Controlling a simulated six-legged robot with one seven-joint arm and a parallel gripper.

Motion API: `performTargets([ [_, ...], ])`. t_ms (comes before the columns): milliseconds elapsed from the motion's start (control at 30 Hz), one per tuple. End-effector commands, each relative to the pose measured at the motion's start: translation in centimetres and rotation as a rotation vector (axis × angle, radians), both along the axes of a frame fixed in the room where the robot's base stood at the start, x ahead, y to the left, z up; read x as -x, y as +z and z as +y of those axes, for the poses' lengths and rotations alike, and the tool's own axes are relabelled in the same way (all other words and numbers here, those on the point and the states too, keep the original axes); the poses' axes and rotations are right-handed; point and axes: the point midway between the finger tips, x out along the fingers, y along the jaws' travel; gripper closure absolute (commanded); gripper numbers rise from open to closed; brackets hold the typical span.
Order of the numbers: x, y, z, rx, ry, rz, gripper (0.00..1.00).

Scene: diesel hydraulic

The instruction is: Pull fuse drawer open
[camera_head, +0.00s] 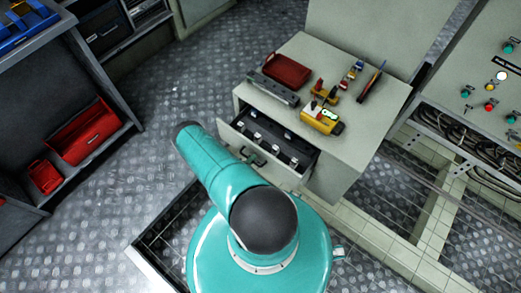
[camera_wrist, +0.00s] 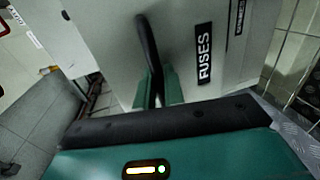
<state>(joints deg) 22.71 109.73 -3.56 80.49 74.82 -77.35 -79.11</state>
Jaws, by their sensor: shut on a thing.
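The fuse drawer (camera_head: 310,168) stands partly open at the front of a pale grey cabinet. Its dark interior with several small pale pieces shows in the head view. In the wrist view its pale front carries a black label reading FUSES (camera_wrist: 204,52). A black bar handle (camera_wrist: 147,42) stands out from the front, left of the label. My gripper (camera_wrist: 158,92) has its teal fingers closed on the lower part of this handle.
On the cabinet top (camera_head: 350,150) lie a red case (camera_head: 287,70), a yellow meter (camera_head: 321,118) and several small tools. A control panel (camera_head: 490,90) with cables below stands at right. A shelf with red toolboxes (camera_head: 85,132) is at left. Metal floor is clear between.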

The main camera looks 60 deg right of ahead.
Motion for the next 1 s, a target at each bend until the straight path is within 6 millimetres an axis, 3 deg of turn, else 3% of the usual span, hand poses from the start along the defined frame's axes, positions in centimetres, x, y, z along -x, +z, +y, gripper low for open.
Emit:
performTargets([
  [100, -0.4, 0.0, 2.6, 0.000, 0.002, 0.001, 1.00],
  [333, -0.9, 0.0, 5.8, 0.001, 0.000, 0.001, 1.00],
  [867, -1.0, 0.0, 6.9, 0.002, -0.001, 0.001, 1.00],
  [900, -1.1, 0.0, 6.9, 0.002, -0.001, 0.001, 0.87],
  [1000, -1.1, 0.0, 6.9, 0.001, -0.001, 0.000, 0.72],
])
